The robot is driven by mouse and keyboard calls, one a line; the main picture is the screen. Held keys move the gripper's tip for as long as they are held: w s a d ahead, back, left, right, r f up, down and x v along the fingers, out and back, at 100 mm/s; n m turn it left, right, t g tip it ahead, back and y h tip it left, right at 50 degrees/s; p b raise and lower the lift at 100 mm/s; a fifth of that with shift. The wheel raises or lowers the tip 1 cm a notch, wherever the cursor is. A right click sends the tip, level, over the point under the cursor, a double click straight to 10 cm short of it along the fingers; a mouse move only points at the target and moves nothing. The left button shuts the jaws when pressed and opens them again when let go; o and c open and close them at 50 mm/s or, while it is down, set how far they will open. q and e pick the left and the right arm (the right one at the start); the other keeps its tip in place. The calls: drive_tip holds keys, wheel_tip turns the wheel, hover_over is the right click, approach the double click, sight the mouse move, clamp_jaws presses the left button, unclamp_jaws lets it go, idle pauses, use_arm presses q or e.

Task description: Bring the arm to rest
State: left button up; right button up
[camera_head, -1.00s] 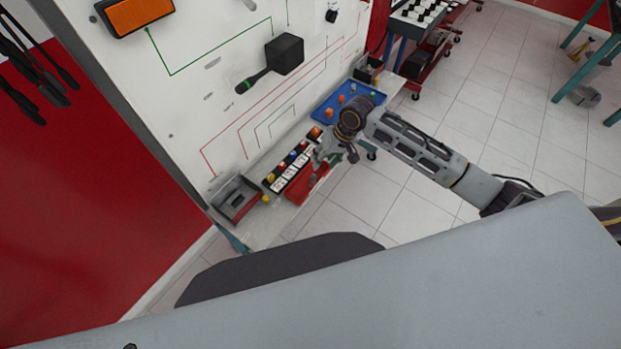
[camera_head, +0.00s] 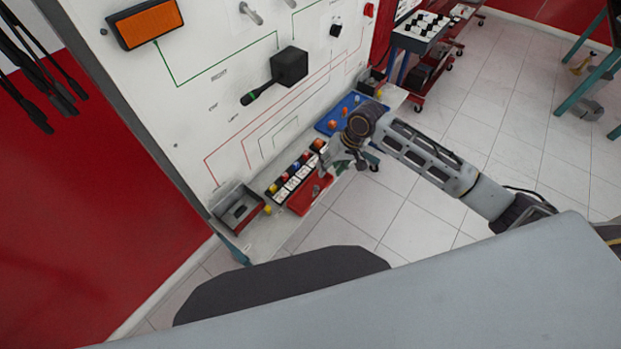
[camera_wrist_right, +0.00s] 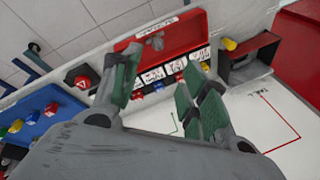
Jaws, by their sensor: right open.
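My right gripper (camera_head: 338,160) is at the end of the arm that comes in from the right in the head view. It hovers over the shelf below the white board, near the red tray (camera_head: 309,195). In the right wrist view its green-padded fingers (camera_wrist_right: 160,92) are apart, with nothing held between them. The red tray also shows in that view (camera_wrist_right: 183,33), beyond the fingers, with a small grey object in it. My left gripper is not in view.
The shelf bears a row of labelled cards (camera_head: 292,179) with coloured knobs, a blue tray (camera_head: 326,126) and a grey-black bin (camera_head: 236,209). The upright board (camera_head: 215,110) rises behind it. Tiled floor (camera_head: 480,130) lies open at the right; a cart (camera_head: 420,40) stands farther back.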

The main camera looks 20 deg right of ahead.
drive_tip(key=s+a+f+n+t, duration=0.1)
drive_tip(key=s+a+f+n, duration=0.15)
drive_tip(key=s+a, duration=0.5)
drive_tip(key=s+d+r+t+h, duration=0.1)
drive_tip(key=s+d+h, duration=0.2)
drive_tip(key=s+d, duration=0.8)
drive_tip(key=s+f+g, duration=0.1)
drive_tip(key=s+f, duration=0.2)
drive_tip(key=f, duration=3)
drive_tip(key=s+d+f+g, duration=0.1)
drive_tip(key=s+d+f, duration=0.2)
drive_tip(key=s+f, duration=1.6)
drive_tip(key=s, duration=0.3)
drive_tip(key=shift+s+d+f+g, duration=0.2)
drive_tip(key=shift+s+f+g, duration=0.05)
drive_tip(key=shift+f+g, duration=0.1)
